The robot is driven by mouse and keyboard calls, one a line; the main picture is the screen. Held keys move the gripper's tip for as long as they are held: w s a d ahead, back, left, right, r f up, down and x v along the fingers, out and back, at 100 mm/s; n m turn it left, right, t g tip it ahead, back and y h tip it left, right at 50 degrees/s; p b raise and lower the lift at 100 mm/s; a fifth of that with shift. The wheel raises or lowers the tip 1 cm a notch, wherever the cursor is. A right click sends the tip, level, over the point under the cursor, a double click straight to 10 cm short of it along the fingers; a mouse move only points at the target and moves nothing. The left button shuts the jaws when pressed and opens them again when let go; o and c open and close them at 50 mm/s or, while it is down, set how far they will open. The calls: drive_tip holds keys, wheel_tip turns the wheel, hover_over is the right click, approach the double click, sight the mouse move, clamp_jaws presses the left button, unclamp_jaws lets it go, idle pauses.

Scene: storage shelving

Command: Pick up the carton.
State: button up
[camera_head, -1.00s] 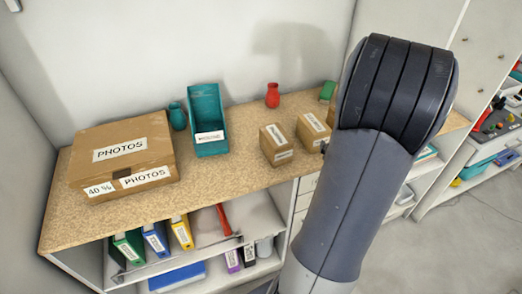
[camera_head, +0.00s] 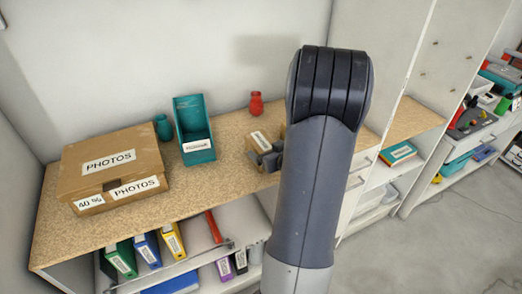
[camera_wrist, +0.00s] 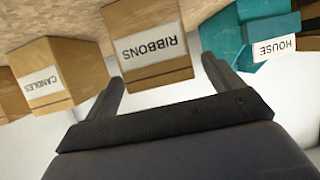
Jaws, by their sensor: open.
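A brown carton labelled RIBBONS (camera_wrist: 148,45) stands on the speckled worktop. In the wrist view it lies ahead of my open gripper (camera_wrist: 165,82), between the lines of its two fingers. I cannot tell whether the fingers touch it. In the head view, my gripper (camera_head: 268,158) is at the near side of this carton (camera_head: 259,139) and hides its lower front. A second carton, labelled CANDLES (camera_wrist: 42,75), stands to the left in the wrist view, outside the fingers. In the head view my arm hides most of it. The task does not say which carton is meant.
A teal bin labelled HOUSE (camera_wrist: 262,35) stands right of the carton in the wrist view. In the head view a large PHOTOS box (camera_head: 110,165), teal vase (camera_head: 162,128) and red vase (camera_head: 256,103) share the worktop (camera_head: 225,178).

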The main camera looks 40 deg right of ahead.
sight(261, 143)
drive_tip(key=shift+r+p+x, duration=0.15)
drive_tip(key=shift+p+x, duration=0.1)
drive_tip(key=shift+x, duration=0.95)
drive_tip(key=shift+r+p+x, duration=0.2)
drive_tip(key=shift+p+x, duration=0.05)
drive_tip(key=shift+x, duration=0.9)
drive_tip(key=shift+w, duration=0.1)
drive_tip(key=shift+c, duration=0.2)
drive_tip(key=c, duration=1.2)
